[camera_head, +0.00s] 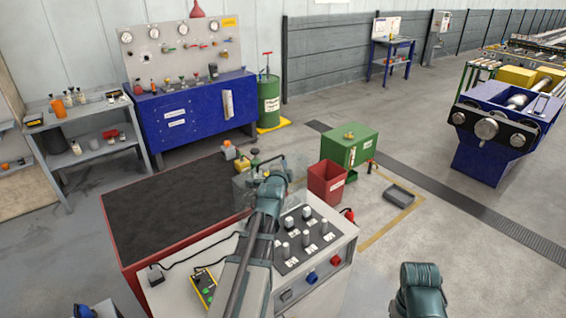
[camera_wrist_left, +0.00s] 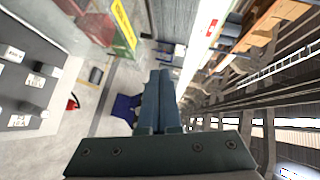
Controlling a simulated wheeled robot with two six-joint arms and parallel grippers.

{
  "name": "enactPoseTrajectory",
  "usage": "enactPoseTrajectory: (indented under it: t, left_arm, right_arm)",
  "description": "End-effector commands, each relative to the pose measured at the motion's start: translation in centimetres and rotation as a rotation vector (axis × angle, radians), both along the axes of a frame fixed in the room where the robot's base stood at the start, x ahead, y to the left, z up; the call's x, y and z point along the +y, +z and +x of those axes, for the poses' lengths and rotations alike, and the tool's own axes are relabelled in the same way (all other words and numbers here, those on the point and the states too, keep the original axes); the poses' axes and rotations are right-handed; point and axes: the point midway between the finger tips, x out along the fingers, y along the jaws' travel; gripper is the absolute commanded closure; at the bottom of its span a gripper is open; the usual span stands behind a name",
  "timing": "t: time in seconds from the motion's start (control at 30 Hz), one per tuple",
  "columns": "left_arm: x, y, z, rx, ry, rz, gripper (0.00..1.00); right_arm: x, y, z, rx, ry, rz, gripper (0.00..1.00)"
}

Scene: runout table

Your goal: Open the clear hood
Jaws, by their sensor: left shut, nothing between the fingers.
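A clear see-through hood (camera_head: 298,170) stands at the far side of the console, partly hidden behind my left arm. Its edges are faint, and I cannot tell its lid position. My left gripper is at the end of the arm over the console, near the hood, and its tips are hard to make out in the head view. In the left wrist view my left gripper (camera_wrist_left: 160,78) has its two fingers together with nothing between them. The hood is not clear to see there. My right gripper is not in view; only a teal part of my right arm shows.
A grey console (camera_head: 332,232) with several knobs and a red-sided table with a dark top (camera_head: 170,210) lie under my left arm. A red bin (camera_head: 326,184) and green cabinet (camera_head: 350,146) stand beyond. A grey tray (camera_head: 399,196) lies on the floor, with open floor right.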

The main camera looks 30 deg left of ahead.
Motion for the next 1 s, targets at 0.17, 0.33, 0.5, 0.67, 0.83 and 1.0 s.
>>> enactPoseTrajectory:
  t: [0.17, 0.33, 0.5, 0.67, 0.83, 1.0]
  left_arm:
    - [-1.3, 2.1, -4.2, 0.0, 0.001, -0.001, 1.0]
    - [-2.1, 3.1, -6.8, 0.0, 0.002, -0.001, 1.0]
    - [-2.3, 3.4, -7.6, 0.0, 0.001, 0.0, 1.0]
    - [-2.3, 3.3, -7.5, 0.0, 0.001, 0.0, 1.0]
    - [-2.9, 2.8, -7.4, 0.009, -0.006, -0.017, 1.0]
    - [-8.6, -1.8, -6.7, 0.124, -0.05, -0.199, 1.0]
  right_arm:
    - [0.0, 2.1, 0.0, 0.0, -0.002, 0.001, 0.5]
    - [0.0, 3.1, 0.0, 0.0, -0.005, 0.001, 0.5]
    - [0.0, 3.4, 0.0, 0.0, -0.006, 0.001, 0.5]
    - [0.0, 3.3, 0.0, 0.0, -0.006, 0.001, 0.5]
    - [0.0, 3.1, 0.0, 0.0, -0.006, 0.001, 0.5]
    - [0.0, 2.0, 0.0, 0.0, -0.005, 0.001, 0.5]
